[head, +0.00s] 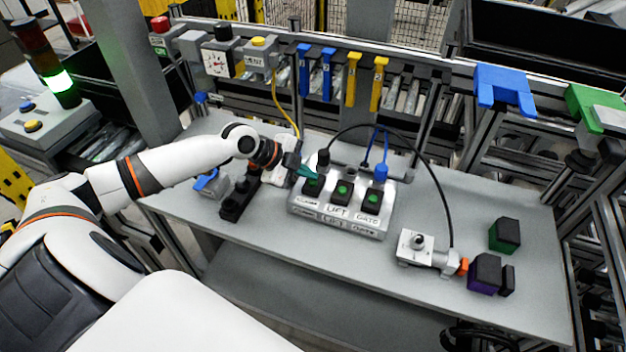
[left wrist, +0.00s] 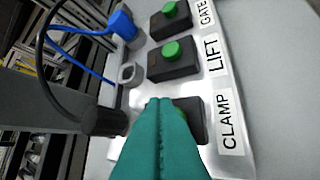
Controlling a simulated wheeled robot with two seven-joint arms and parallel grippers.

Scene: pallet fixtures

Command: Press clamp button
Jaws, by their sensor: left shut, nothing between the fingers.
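A grey metal control box (head: 335,221) stands on the table with three dark button blocks in a row, each with a green button. In the left wrist view its labels read CLAMP (left wrist: 228,121), LIFT and GATE. The clamp block (head: 313,188) is the leftmost in the head view. My left gripper (head: 307,172) is shut and empty, its teal fingers over the clamp block. In the left wrist view the shut fingers (left wrist: 161,104) cover most of the clamp block (left wrist: 198,120) and its button; I cannot tell whether they touch it. My right gripper is not in view.
A black plug (head: 323,157) and a blue plug (head: 380,172) with cables stand behind the buttons. A metal fixture (head: 420,247) and dark green and purple blocks (head: 485,272) lie at right. A black fixture (head: 238,200) stands left of the box. The table front is clear.

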